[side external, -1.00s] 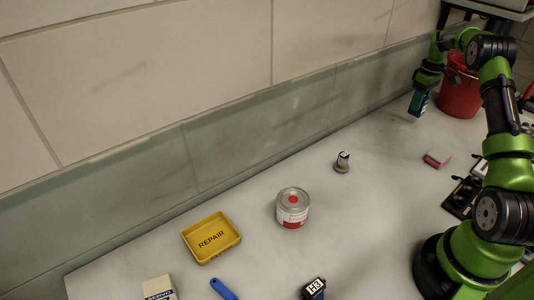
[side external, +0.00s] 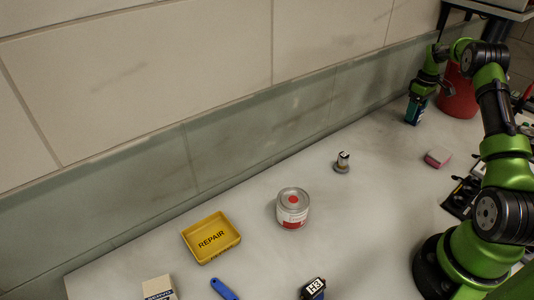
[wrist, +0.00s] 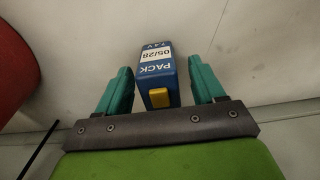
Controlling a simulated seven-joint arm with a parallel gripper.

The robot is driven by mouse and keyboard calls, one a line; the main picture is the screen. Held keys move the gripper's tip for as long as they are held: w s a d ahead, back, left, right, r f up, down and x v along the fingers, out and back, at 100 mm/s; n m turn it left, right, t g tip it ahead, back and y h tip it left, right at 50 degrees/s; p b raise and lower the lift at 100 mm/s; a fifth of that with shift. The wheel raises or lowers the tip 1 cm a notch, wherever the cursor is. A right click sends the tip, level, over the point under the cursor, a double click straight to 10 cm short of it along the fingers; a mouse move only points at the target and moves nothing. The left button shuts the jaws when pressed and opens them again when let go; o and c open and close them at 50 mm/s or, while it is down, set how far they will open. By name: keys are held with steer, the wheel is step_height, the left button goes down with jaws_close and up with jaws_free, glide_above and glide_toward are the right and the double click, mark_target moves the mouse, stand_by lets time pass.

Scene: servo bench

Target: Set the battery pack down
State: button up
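The battery pack (wrist: 156,68) is blue with a white date label and a yellow end piece. In the wrist view it lies between the two teal fingers of my gripper (wrist: 162,88), with a narrow gap on each side, so the gripper looks open around it. In the side external view the pack (side external: 415,110) stands about upright at the bench surface near the wall, and my gripper (side external: 420,92) is right over it. The fingers partly hide the pack there, and its underside contact is hard to see.
A red bucket (side external: 459,96) stands close to the right of my gripper. A pink block (side external: 438,157), a small labelled servo-like part (side external: 342,162), a tin (side external: 293,209) and a yellow REPAIR tray (side external: 211,256) are on the bench (side external: 385,215). The wall runs close behind the pack.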

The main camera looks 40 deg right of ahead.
step_height(320, 180, up, 12)
steer(key=shift+r, duration=0.1)
steer(key=w+a+r+m+t, duration=0.1)
steer(key=a+r, duration=0.4)
steer(key=a, duration=0.4)
steer(key=a+r+t, duration=0.2)
steer(key=a+r, duration=0.2)
steer(key=a, duration=0.5)
steer(key=w+a+r+m+t, duration=0.1)
steer(key=a+r, duration=0.4)
steer(key=a, duration=0.4)
steer(key=s+a+f+m+t+y, duration=0.1)
steer(key=s+a+f, duration=0.1)
steer(key=s+a, duration=0.5)
steer(key=s+a+f+m+t+y, duration=0.1)
steer(key=s+a+f+t, duration=0.1)
steer(key=s+a, duration=0.6)
steer(key=a, duration=0.5)
steer(key=shift+s+a+f, duration=0.15)
steer(key=shift+s, duration=0.05)
